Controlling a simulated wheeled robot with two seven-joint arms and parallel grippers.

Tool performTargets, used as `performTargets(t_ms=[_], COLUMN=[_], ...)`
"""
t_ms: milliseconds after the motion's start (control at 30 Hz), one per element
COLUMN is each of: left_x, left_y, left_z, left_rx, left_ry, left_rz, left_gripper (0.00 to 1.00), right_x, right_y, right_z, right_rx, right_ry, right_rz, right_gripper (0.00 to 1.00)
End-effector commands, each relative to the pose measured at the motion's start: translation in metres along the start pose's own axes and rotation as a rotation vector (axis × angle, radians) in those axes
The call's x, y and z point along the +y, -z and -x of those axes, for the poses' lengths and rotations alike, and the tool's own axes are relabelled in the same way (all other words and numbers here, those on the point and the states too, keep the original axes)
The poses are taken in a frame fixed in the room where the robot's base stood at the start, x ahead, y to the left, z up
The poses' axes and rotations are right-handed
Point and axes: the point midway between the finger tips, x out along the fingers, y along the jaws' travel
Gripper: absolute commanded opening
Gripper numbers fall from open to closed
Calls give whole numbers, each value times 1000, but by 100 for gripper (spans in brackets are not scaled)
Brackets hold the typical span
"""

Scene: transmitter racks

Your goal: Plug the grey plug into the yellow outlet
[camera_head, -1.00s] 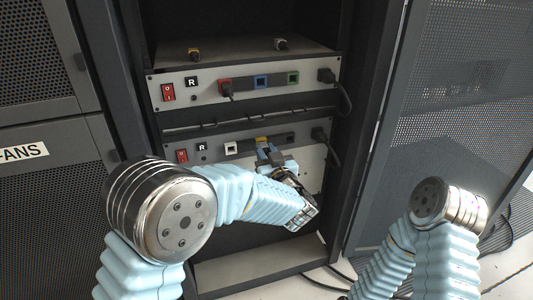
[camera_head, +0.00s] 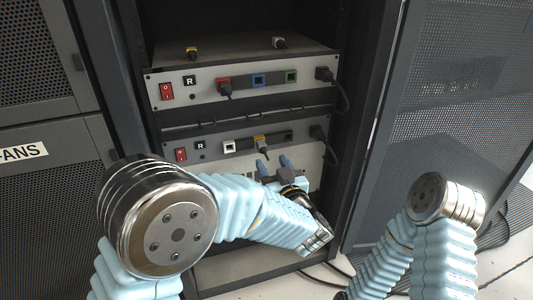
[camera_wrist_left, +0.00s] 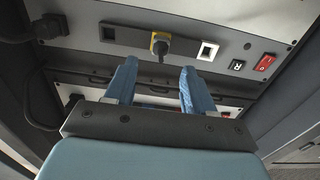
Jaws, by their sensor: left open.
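The yellow outlet (camera_head: 260,138) is on the front of the lower unit. A dark grey plug (camera_head: 264,151) sits in it, with a short stub of cable hanging down. The left wrist view also shows the yellow outlet (camera_wrist_left: 153,46) with the dark grey plug (camera_wrist_left: 162,46) at it. My left gripper (camera_head: 274,165) is open and empty just below and in front of the plug, its blue fingers apart. In the left wrist view the plug shows beyond and between the fingertips (camera_wrist_left: 160,68), not touching them. My right gripper is out of view.
The upper unit (camera_head: 208,88) has red, blue and green outlets, with a plug at the red one. Two small plugs (camera_head: 192,53) (camera_head: 279,43) lie on its top. A white outlet (camera_head: 229,146) is left of the yellow one. A black plug and cable (camera_head: 318,133) are at the right.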

Motion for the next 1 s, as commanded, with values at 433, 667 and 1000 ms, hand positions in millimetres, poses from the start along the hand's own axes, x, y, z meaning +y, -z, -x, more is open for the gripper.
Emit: performTargets(t_ms=[433, 667, 1000], left_x=[0, 0, -1], left_y=[0, 0, -3], left_z=[67, 69, 64], left_rx=[1, 0, -8], left_ry=[0, 1, -6], left_rz=[0, 0, -3], left_gripper=[54, 54, 54], right_x=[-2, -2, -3], right_y=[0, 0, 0], right_z=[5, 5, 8], right_rx=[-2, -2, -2], right_ry=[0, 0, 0], right_rz=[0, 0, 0], right_gripper=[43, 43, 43])
